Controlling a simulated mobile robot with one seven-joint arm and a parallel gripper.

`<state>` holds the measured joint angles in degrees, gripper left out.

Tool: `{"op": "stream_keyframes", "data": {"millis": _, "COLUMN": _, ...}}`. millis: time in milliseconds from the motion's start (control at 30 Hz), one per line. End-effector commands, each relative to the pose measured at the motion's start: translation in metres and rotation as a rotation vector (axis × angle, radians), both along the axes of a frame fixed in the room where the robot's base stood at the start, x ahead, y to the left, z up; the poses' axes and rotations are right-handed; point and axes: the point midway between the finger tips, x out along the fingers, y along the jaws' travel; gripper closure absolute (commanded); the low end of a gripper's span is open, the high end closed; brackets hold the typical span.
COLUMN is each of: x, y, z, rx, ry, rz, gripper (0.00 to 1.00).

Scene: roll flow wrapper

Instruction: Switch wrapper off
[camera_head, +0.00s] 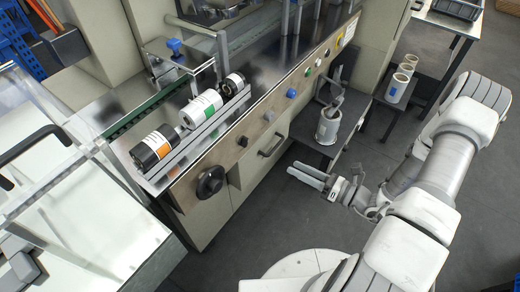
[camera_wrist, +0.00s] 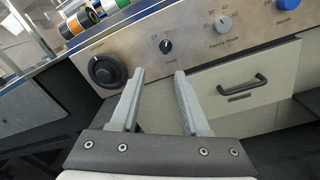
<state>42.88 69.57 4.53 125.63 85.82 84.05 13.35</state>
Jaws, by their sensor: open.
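The wrapper (camera_head: 262,135) is a grey and metal machine with a slanted steel front panel. On the panel, a small black rotary switch (camera_wrist: 166,46) has marks above it and a label below, too small to read surely; it shows faintly in the head view (camera_head: 242,141). To its left is a large round black knob (camera_wrist: 104,71). To its right are a grey dial (camera_wrist: 222,23) and a blue knob (camera_wrist: 288,4). My gripper (camera_wrist: 159,76) is open and empty, its fingers pointing toward the panel below the small switch. In the head view my gripper (camera_head: 306,173) is apart from the machine.
Several labelled rolls lie in a metal tray (camera_head: 205,125) above the panel. A drawer handle (camera_wrist: 243,88) protrudes below it. A small stand with a metal canister (camera_head: 328,127) is right of the drawer. White cups (camera_head: 397,88) stand farther right. Floor before the machine is free.

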Motion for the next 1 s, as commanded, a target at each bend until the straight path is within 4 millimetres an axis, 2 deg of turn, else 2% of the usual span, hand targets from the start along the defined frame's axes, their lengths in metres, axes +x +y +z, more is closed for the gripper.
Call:
{"op": "stream_keyframes", "data": {"millis": 100, "x": 0.001, "y": -0.003, "z": -0.009, "rx": 0.024, "ry": 0.02, "rz": -0.035, "gripper": 0.54}}
{"op": "stream_keyframes", "data": {"millis": 267, "x": 0.007, "y": 0.005, "z": -0.011, "rx": 0.028, "ry": 0.023, "rz": -0.039, "gripper": 0.54}}
{"op": "stream_keyframes", "data": {"millis": 367, "x": 0.016, "y": 0.018, "z": -0.011, "rx": 0.028, "ry": 0.022, "rz": -0.037, "gripper": 0.54}}
{"op": "stream_keyframes", "data": {"millis": 800, "x": 0.075, "y": 0.094, "z": -0.011, "rx": 0.027, "ry": 0.021, "rz": -0.034, "gripper": 0.54}}
{"op": "stream_keyframes", "data": {"millis": 1000, "x": 0.096, "y": 0.12, "z": -0.011, "rx": 0.026, "ry": 0.021, "rz": -0.037, "gripper": 0.54}}
